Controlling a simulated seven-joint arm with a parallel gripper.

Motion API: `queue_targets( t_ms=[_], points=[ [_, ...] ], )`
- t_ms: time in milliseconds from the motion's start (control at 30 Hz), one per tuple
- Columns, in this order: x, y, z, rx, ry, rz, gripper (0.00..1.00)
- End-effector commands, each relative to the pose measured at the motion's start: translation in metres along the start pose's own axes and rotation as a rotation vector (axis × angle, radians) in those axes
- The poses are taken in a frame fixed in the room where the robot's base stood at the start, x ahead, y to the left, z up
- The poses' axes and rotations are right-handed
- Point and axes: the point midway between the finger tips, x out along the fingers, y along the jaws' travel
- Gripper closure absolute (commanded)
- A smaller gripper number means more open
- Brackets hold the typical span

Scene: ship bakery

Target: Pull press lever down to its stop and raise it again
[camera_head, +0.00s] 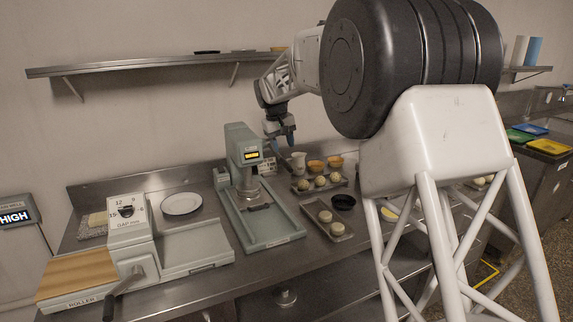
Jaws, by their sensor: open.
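The press (242,150) is a grey-green machine with a small lit display on its head and a long flat base (262,228) on the steel counter. I cannot clearly make out its lever; thin dark parts show at the right of the head, near my fingers.
A roller machine (132,225) with a dark crank stands at the left, beside a white plate (181,204). Trays with dough balls (320,182) and pale rounds (331,222), plus small bowls, lie right of the press. A wall shelf (160,65) runs above.

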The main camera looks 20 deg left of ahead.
Motion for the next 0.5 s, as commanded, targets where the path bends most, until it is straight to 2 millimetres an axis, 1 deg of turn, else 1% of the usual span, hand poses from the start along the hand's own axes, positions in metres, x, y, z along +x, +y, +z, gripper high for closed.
queue_targets(
  t_ms=[367, 500],
  points=[
    [0.0005, -0.0005, -0.0008, -0.001, 0.000, 0.000, 0.53],
    [0.0047, -0.0004, -0.0006, -0.001, -0.001, 0.000, 0.53]
  ],
)
